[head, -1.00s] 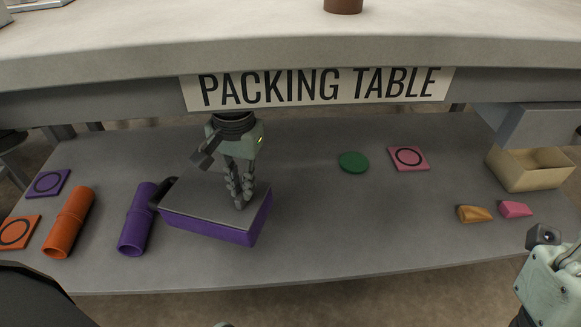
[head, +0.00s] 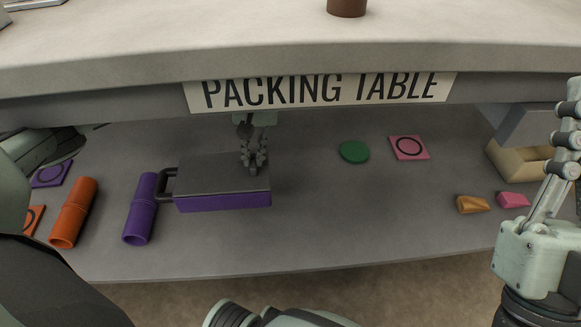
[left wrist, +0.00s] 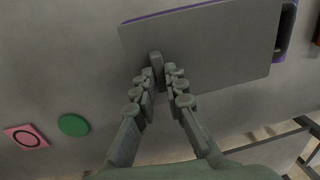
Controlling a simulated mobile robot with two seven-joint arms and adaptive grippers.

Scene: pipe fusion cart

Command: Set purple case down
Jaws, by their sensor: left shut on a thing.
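The purple case (head: 222,200) has a grey top and a dark side handle (head: 167,185) on its left end. It lies level at or just above the lower grey shelf (head: 330,230); I cannot tell whether any gap is left beneath it. My left gripper (head: 252,168) is over the top, shut on a small grey grip on it. In the left wrist view the grip (left wrist: 155,62) shows between the fingertips, with the case's grey top (left wrist: 215,50) around it. My right gripper (head: 568,145) is raised at the right edge, away from the case, its finger opening unclear.
Left of the case lie a purple tube (head: 140,210), an orange tube (head: 73,212) and square tiles (head: 52,174). To the right are a green disc (head: 354,152), a pink tile (head: 409,148), orange and pink wedges (head: 473,204) and a tan bin (head: 520,163). The tabletop (head: 300,50) overhangs the shelf.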

